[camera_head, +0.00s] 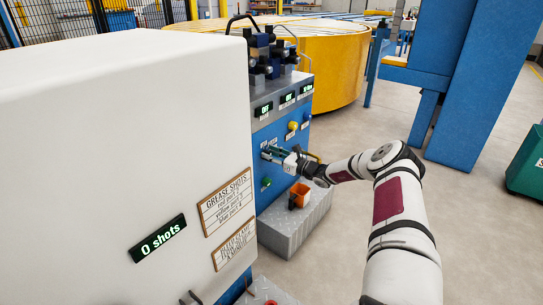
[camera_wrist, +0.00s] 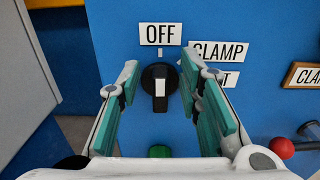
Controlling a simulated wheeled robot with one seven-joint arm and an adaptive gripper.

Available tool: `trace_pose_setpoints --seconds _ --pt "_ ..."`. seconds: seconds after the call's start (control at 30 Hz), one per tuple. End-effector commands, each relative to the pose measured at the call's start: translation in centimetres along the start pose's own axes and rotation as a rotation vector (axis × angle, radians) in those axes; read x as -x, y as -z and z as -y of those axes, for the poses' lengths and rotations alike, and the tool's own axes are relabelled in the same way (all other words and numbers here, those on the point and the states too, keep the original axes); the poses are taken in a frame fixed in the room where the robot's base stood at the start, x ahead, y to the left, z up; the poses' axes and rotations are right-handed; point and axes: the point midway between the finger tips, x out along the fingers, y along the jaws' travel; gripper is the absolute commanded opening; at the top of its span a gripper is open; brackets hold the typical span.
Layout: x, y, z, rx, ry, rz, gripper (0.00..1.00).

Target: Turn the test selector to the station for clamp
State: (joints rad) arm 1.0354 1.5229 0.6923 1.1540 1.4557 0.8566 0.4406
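The test selector (camera_wrist: 160,103) is a round black knob with a white mark on a blue panel in the wrist view. Its grip bar stands vertical, in line with the OFF label (camera_wrist: 160,34) above it. The CLAMP label (camera_wrist: 220,50) is up and right of the knob. Below it, another label (camera_wrist: 230,79) is partly hidden by the right finger. My gripper (camera_wrist: 160,68) is open, its teal fingers to the left and right of the knob; contact cannot be told.
A green button (camera_wrist: 159,151) is below the knob, and a red ball-ended lever (camera_wrist: 281,148) is lower right. In the head view, a yellow knob (camera_head: 292,127) is above my gripper and an orange container (camera_head: 300,193) below. A large white cabinet (camera_head: 120,110) fills the left.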

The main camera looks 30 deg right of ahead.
Motion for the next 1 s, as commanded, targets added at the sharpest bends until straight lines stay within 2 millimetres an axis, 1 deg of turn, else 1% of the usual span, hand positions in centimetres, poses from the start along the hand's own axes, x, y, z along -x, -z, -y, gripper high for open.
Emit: trace_pose_setpoints --seconds 0.03,0.07,0.1,0.17,0.2,0.47,0.63,0.77,1.0 --pt "0.01 -0.01 0.0 0.0 0.0 0.0 0.33" --pt "0.01 -0.01 0.0 0.0 0.0 0.0 0.26" --pt "0.02 0.0 0.0 0.0 0.0 0.0 0.17" --pt "0.02 0.0 0.0 0.001 0.0 0.0 0.03" --pt "0.03 0.0 0.0 0.001 0.0 0.0 0.0" --pt "0.03 0.02 -0.01 -0.006 -0.001 0.0 0.0" --pt "0.02 0.03 0.07 -0.049 -0.001 0.0 0.0" --pt "-0.01 0.03 0.21 -0.117 -0.001 0.0 0.0" --pt "-0.02 0.16 0.54 -0.31 -0.001 -0.001 0.0"
